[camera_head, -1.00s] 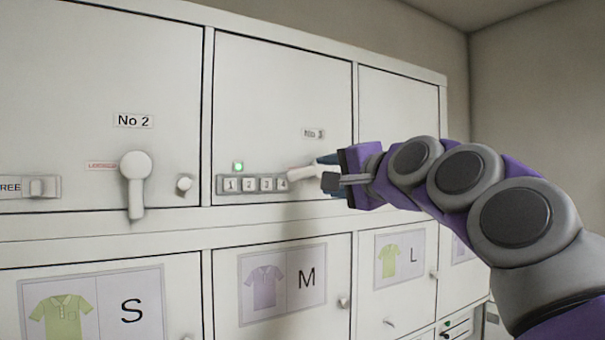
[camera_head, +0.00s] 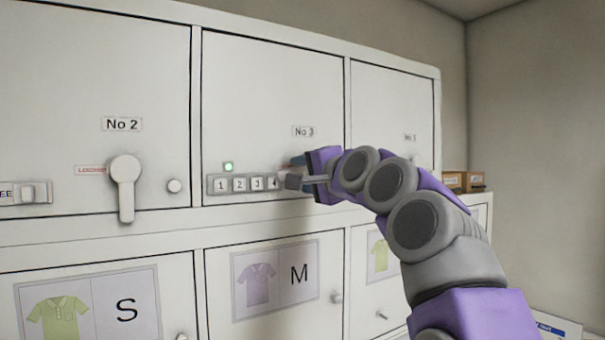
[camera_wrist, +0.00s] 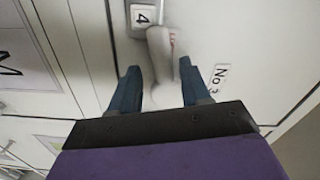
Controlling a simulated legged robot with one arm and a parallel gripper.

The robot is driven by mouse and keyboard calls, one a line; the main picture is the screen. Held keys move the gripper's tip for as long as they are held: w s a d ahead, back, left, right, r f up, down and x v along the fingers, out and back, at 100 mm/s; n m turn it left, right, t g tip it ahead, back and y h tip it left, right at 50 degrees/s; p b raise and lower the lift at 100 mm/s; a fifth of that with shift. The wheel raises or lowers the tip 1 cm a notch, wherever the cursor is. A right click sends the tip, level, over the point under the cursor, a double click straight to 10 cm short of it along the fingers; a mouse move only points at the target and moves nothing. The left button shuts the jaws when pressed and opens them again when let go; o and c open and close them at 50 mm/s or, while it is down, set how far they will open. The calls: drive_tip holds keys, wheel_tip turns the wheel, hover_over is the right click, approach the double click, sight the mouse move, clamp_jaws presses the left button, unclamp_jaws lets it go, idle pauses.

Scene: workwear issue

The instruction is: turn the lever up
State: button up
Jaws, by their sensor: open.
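The white lever of locker No 3 (camera_wrist: 162,55) shows in the wrist view, beside the key marked 4. My gripper (camera_head: 294,170) is open at this door, to the right of the keypad. In the wrist view its two blue fingers (camera_wrist: 157,85) stand on either side of the lever, with a gap visible on each side. In the head view my gripper hides most of this lever. Another white lever (camera_head: 126,190) hangs straight down on locker No 2, away from my gripper.
A keypad (camera_head: 240,184) with a lit green light (camera_head: 228,167) is left of my gripper. Lower doors carry shirt signs, such as the M sign (camera_head: 275,280). Small brown boxes (camera_head: 455,180) stand at the right.

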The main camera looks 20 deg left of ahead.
drive_tip(key=shift+s, duration=0.2)
drive_tip(key=shift+a, duration=0.3)
drive_tip(key=shift+c, duration=0.5)
drive_tip(key=shift+a+f, duration=0.15)
drive_tip(key=shift+a, duration=0.7)
drive_tip(key=c, duration=0.3)
drive_tip(key=shift+s+a, duration=0.1)
drive_tip(key=shift+a, duration=0.1)
drive_tip(key=shift+c, duration=1.6)
drive_tip(key=shift+d, duration=0.4)
clamp_jaws()
